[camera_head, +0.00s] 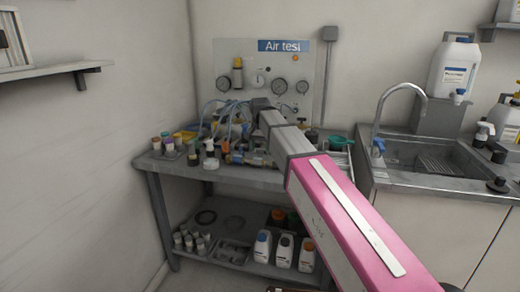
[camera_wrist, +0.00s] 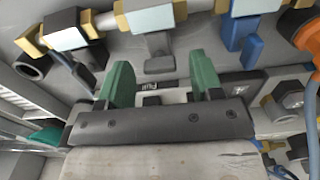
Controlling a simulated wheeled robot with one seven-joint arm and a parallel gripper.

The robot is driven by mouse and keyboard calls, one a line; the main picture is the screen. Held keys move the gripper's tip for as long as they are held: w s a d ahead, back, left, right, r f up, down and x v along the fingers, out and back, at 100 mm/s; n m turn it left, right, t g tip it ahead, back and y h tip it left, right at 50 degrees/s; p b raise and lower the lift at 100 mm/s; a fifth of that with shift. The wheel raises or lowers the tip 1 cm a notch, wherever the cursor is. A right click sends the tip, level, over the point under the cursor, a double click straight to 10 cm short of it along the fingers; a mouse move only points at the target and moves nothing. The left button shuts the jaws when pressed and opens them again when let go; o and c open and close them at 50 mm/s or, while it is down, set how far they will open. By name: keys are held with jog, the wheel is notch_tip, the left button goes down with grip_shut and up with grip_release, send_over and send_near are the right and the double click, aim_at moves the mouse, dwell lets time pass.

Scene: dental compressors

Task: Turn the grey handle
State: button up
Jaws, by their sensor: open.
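The grey handle (camera_wrist: 158,52) hangs below a brass-ended valve with a white label (camera_wrist: 150,17) at the top middle of the wrist view. My gripper (camera_wrist: 160,65) has two green fingers, open and well apart. The handle shows between the fingertips, with a gap on each side; I cannot tell how far the tips reach along its depth. No contact shows. In the head view my arm reaches over the bench (camera_head: 225,176) toward the Air test panel (camera_head: 298,80); its end hides the handle and my fingers.
In the wrist view a blue handle (camera_wrist: 247,42) is close right of my fingers, and a dark handle (camera_wrist: 72,65) is to their left. An orange part with a hose (camera_wrist: 303,38) is farther right. Bottles and hoses crowd the bench; a sink (camera_head: 435,155) stands right.

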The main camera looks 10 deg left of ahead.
notch_tip(320, 180, up, 11)
jog(key=shift+f, duration=0.2)
dwell(0.5)
